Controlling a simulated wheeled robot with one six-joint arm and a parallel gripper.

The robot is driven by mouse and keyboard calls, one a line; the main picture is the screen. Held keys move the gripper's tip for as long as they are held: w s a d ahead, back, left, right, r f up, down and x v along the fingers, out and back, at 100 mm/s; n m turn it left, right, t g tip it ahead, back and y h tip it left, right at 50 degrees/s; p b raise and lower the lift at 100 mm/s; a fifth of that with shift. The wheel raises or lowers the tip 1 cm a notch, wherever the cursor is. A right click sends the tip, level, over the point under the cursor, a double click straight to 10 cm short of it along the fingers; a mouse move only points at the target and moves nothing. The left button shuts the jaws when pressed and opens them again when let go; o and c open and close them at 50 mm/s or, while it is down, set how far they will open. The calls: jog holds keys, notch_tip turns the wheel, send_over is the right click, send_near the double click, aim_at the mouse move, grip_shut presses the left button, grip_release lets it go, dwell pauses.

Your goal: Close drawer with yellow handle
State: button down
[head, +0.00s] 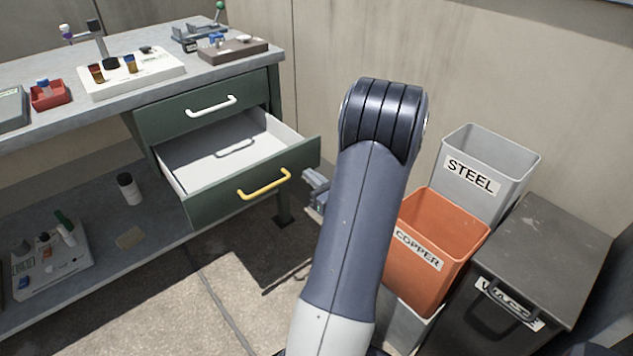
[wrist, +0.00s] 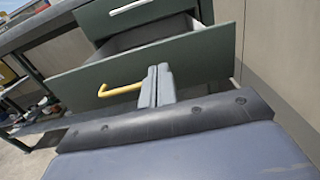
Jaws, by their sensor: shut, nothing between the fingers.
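The drawer with the yellow handle (head: 263,184) is pulled out from the green workbench, below a drawer with a white handle. Its front panel (head: 212,205) faces me and its white inside (head: 205,168) looks empty. In the wrist view the yellow handle (wrist: 120,89) is left of my gripper, on the drawer front (wrist: 200,62). My gripper (wrist: 159,72) is shut and empty, its fingertips overlapping the right part of the drawer front. I cannot tell whether they touch it. In the head view my gripper (head: 316,183) is mostly hidden behind my arm, just right of the drawer front.
The upper drawer with the white handle (head: 212,107) is shut. Small parts and trays stand on the bench top (head: 205,75). At right stand a grey STEEL bin (head: 487,150), an orange COPPER bin (head: 440,225) and a dark waste bin (head: 545,240). The floor before the bench is clear.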

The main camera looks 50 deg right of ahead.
aim_at(283, 153)
jog(key=b+x, duration=0.1)
jog(key=x, duration=0.9)
jog(key=shift+a+b, duration=0.1)
jog(key=shift+b, duration=0.2)
